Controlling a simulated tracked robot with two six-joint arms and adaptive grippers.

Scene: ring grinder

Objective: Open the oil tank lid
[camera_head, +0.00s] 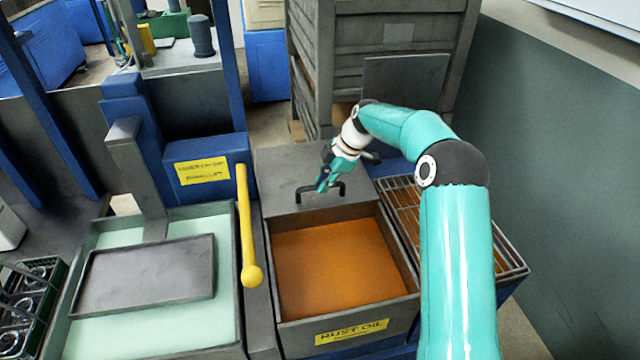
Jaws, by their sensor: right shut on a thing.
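The oil tank (398,308) is a grey box with a yellow "RUST OIL" label on its front. Orange-brown oil (335,262) shows through its wide opening. The grey lid (280,170) is a flat plate at the back of the tank, behind the exposed oil. A black bar handle (300,194) stands near the lid's front edge. My right gripper (325,184) reaches in from the right and is shut on the handle. The fingers are small here, and the arm hides part of the lid's right side. My left gripper is not in view.
A yellow lever (247,225) stands close left of the tank. Left of it is a pale green bath (170,323) with a dark tray (150,270). A wire rack (403,205) lies right of the tank. Stacked grey crates (345,60) stand behind.

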